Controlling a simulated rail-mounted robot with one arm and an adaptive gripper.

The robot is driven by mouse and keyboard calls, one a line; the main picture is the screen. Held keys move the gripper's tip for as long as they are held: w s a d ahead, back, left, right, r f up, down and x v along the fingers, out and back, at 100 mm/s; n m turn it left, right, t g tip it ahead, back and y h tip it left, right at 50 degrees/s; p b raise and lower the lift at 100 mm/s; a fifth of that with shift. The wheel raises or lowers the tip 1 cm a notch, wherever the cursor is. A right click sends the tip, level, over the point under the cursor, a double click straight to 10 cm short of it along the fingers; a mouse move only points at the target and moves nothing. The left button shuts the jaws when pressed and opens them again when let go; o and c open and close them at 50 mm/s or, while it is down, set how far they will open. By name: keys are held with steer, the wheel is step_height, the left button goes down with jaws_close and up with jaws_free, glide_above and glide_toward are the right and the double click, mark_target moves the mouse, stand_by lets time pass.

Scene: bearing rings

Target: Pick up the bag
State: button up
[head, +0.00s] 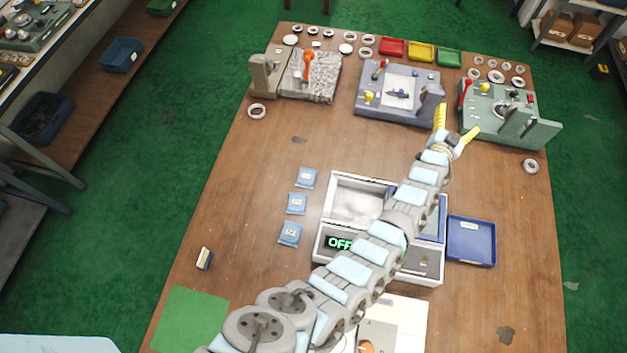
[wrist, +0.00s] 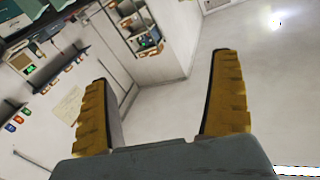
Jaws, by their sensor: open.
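Three small blue bags lie in a column on the wooden table, left of the white machine: a far bag (head: 306,178), a middle bag (head: 296,204) and a near bag (head: 289,234). Each has a pale label. My gripper (head: 455,124) is open with yellow fingers spread, raised over the table's far right part, well away from the bags. In the wrist view my gripper (wrist: 166,100) has nothing between its fingers and faces a wall. No bag shows in the wrist view.
The white machine with an "OFF" display (head: 340,243) stands mid-table, partly hidden by my arm. A blue tray (head: 470,241) lies right of it. Three grey fixtures, including the left one (head: 312,75), line the far side. The table left of the bags is mostly clear.

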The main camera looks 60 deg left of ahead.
steer(key=w+a+f+m+g+h+b, duration=0.2)
steer(key=a+f+m+h+b, duration=0.15)
steer(key=a, duration=0.35)
steer(key=m+g+h+b, duration=0.6)
steer(key=m+g, duration=0.2)
steer(key=g, duration=0.6)
glide_above(309, 177)
step_height(309, 177, down, 12)
steer(key=shift+y, duration=0.25)
step_height(309, 177, down, 11)
steer(key=shift+d+b, duration=0.15)
steer(key=shift+b, duration=0.4)
steer(key=shift+f, duration=0.4)
steer(key=shift+f, duration=0.1)
